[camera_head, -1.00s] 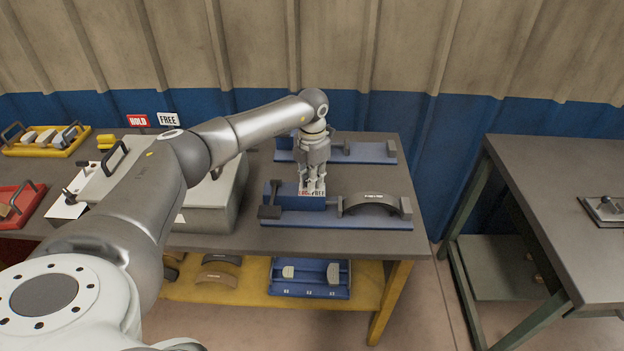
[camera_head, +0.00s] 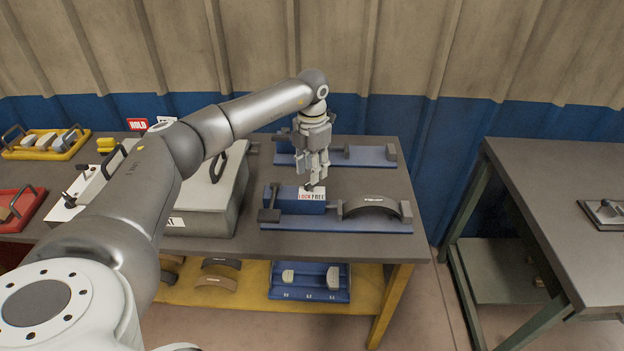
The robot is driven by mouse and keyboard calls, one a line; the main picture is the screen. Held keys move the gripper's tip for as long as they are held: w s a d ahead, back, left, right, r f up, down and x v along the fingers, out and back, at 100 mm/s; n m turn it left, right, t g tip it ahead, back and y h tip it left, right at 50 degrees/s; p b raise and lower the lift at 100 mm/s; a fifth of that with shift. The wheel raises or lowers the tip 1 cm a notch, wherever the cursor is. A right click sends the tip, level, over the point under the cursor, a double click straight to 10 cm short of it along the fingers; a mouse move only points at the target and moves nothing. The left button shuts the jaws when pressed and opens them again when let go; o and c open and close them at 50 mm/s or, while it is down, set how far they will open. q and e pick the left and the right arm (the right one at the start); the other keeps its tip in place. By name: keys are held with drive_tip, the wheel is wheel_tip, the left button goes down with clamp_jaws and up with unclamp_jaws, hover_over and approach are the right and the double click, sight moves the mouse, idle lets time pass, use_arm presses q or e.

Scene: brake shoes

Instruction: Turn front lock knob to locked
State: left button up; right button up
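The front blue fixture (camera_head: 330,221) lies near the front edge of the workbench, with a blue block (camera_head: 283,199) at its left end. A white label reading LOCK and FREE (camera_head: 312,194) is on this block. My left gripper (camera_head: 314,180) points down just above and behind the label. A small dark piece (camera_head: 309,188) shows below its fingertips; I cannot tell whether it is the lock knob, which way it points or whether the fingers touch it. The finger gap is too small to read. My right gripper is not in view.
A dark curved brake shoe (camera_head: 372,205) sits on the front fixture. A second blue fixture (camera_head: 365,155) lies behind. A grey box (camera_head: 205,200) stands left of the fixtures. Another table (camera_head: 560,170) is at the right, across a gap.

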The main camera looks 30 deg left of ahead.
use_arm(q)
wheel_tip(320, 180, up, 7)
drive_tip(key=shift+f, duration=0.1)
idle(0.6)
